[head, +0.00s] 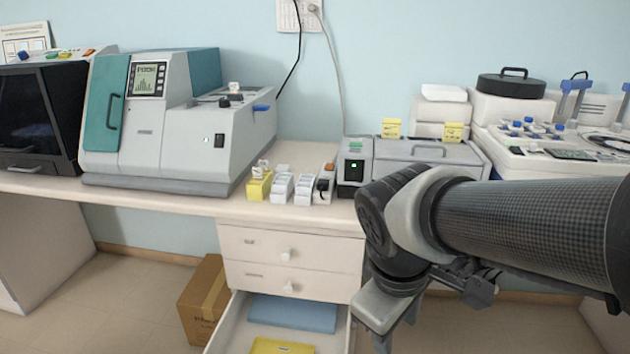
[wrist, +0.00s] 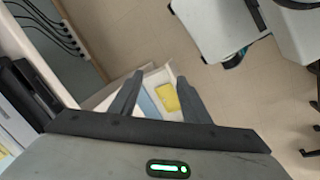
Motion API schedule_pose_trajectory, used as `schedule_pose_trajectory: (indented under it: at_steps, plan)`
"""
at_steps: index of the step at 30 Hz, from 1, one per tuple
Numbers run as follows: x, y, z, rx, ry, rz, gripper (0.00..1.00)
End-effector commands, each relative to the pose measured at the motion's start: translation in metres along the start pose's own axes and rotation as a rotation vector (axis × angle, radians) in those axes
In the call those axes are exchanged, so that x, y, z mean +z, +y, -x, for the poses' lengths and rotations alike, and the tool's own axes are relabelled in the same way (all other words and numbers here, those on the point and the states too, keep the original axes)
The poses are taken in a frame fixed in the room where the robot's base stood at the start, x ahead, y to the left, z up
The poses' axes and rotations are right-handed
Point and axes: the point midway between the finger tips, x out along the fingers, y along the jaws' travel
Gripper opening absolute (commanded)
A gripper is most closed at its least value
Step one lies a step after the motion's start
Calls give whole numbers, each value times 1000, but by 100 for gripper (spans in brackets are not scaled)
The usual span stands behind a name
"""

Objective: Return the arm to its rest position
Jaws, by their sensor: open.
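My gripper (wrist: 157,98) shows in the wrist view with its two dark fingers spread apart and nothing between them. In that view the open drawer lies well below and beyond the fingers. In the head view my arm reaches in from the right edge, and its wrist end hangs in front of the bench, right of the open drawer (head: 222,328). The fingertips are not clear in the head view. The drawer holds a blue item (head: 292,313) and a yellow item (head: 282,346); both also show between the fingers in the wrist view.
The bench edge (head: 180,203) runs behind my arm. On it stand a grey and teal machine (head: 170,130), small white and yellow holders (head: 282,188), and a grey lidded box (head: 425,152). A cardboard box (head: 203,300) stands on the floor left of the drawer.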

Motion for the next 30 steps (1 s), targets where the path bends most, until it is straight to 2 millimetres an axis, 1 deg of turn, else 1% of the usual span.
schedule_pose_trajectory:
  at_steps: [1, 3, 9, 13, 14, 15, 20, 23, 26, 27, 30]
  plan:
    - [7, 4, 11, 0, 47, -122, 43]
    - [14, 5, 22, -8, 100, -272, 43]
    - [27, 9, 49, -29, 240, -622, 43]
    - [35, 10, 65, -43, 326, -819, 43]
    - [32, 15, 81, -47, 316, -804, 43]
    - [31, 17, 90, -48, 312, -798, 43]
    - [29, 26, 122, -47, 310, -793, 43]
    - [28, 33, 147, -47, 310, -792, 43]
    - [26, 42, 178, -47, 309, -790, 43]
    - [25, 45, 192, -47, 309, -790, 43]
    - [23, 54, 224, -47, 309, -789, 43]
